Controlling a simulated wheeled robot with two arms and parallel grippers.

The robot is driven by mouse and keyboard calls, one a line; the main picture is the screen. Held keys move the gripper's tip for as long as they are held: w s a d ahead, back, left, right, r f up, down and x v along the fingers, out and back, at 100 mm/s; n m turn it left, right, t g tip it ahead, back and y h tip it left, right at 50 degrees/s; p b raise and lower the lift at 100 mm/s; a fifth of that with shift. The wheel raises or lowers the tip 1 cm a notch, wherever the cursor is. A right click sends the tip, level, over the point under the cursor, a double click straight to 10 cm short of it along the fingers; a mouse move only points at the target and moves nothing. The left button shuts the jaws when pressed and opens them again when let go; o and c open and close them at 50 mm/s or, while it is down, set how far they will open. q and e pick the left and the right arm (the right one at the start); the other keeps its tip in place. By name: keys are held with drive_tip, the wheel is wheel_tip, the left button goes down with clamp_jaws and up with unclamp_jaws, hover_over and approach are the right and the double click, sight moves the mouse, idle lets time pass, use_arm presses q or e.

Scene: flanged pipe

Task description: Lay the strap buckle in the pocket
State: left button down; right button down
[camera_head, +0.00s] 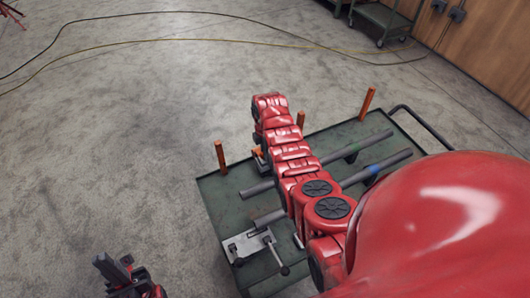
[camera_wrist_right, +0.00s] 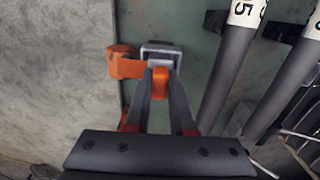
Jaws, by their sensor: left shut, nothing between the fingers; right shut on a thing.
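In the right wrist view my right gripper (camera_wrist_right: 160,84) is shut on a small orange piece (camera_wrist_right: 160,78), which appears to be part of the strap buckle. A grey metal block (camera_wrist_right: 160,50) sits right at the fingertips. I cannot tell if it belongs to the buckle or is the pocket. In the head view my right arm covers most of this spot; only a bit of orange (camera_head: 257,152) shows beside it. My left gripper (camera_head: 114,267) is shut and empty at the bottom left, off the cart.
A green cart top (camera_head: 235,205) carries grey pipes (camera_head: 375,169) and a metal clamp plate (camera_head: 247,245). Upright orange posts (camera_head: 220,157) stand along its edges. An orange bracket (camera_wrist_right: 124,64) is left of the fingertips. Open concrete floor and cables lie beyond.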

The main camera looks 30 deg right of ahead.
drive_tip(key=shift+f, duration=0.15)
drive_tip(key=c, duration=0.7)
unclamp_jaws()
drive_tip(key=shift+w+r+b, duration=0.15)
drive_tip(key=shift+r+b, duration=0.15)
drive_tip(key=shift+r, duration=0.35)
wheel_tip(320, 180, up, 8)
drive_tip(key=shift+r+b, duration=0.1)
drive_tip(key=shift+b, duration=0.6)
wheel_tip(320, 180, up, 8)
drive_tip(key=p, duration=0.8)
